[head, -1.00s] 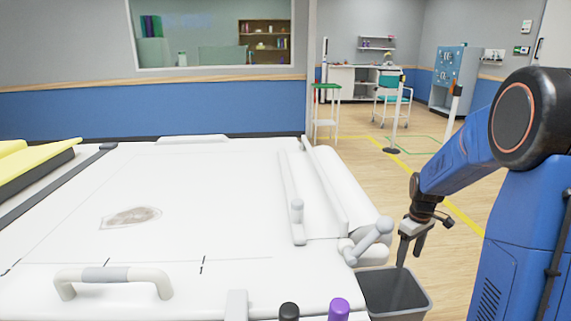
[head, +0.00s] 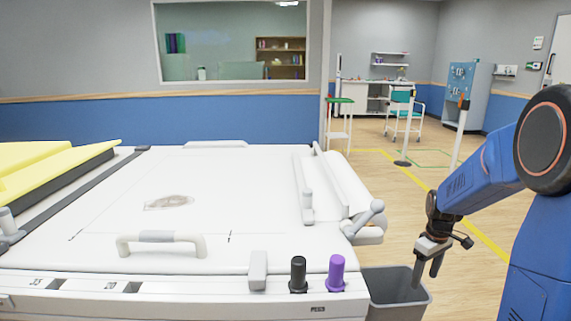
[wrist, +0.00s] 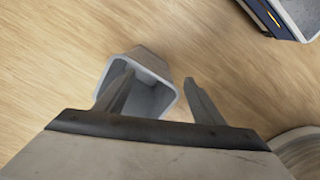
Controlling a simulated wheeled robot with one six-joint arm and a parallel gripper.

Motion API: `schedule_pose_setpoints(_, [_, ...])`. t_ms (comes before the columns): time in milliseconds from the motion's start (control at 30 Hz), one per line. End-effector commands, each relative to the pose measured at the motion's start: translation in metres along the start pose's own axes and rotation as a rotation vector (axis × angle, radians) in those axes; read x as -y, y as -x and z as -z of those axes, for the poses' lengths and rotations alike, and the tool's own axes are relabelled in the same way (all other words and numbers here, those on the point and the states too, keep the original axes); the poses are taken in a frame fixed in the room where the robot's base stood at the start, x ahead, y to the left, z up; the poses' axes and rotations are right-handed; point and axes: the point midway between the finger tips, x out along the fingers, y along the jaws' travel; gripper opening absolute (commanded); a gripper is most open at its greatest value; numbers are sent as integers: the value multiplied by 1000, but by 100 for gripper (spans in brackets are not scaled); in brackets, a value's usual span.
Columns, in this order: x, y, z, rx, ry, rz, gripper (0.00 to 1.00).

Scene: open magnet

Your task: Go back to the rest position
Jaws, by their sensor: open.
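My gripper (head: 427,281) hangs at the right in the head view, fingers pointing down, beside the right end of the white table. It is open, with nothing between its fingers. In the wrist view the two fingers (wrist: 158,92) are spread apart. A grey bin (head: 396,290) stands below and near the gripper. In the wrist view the bin (wrist: 153,60) shows under and beyond the left finger, and the part of its inside that shows looks empty.
A white table (head: 105,205) with a grey-brown stain (head: 168,202) fills the left and middle. A black knob (head: 298,274) and a purple knob (head: 336,273) stand on its front edge. A yellow pad (head: 60,172) lies at left. Open floor (head: 400,215) lies behind the arm.

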Motion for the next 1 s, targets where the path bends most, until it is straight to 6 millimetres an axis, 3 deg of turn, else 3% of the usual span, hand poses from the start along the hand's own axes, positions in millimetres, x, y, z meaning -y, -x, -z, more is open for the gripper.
schedule_pose_setpoints(467, [37, 41, -13, -40, -55, -33, 62])
schedule_pose_setpoints(667, [71, 72, -28, -78, -104, -58, 62])
schedule_pose_setpoints(1000, [140, 121, -71, -166, -211, -94, 62])
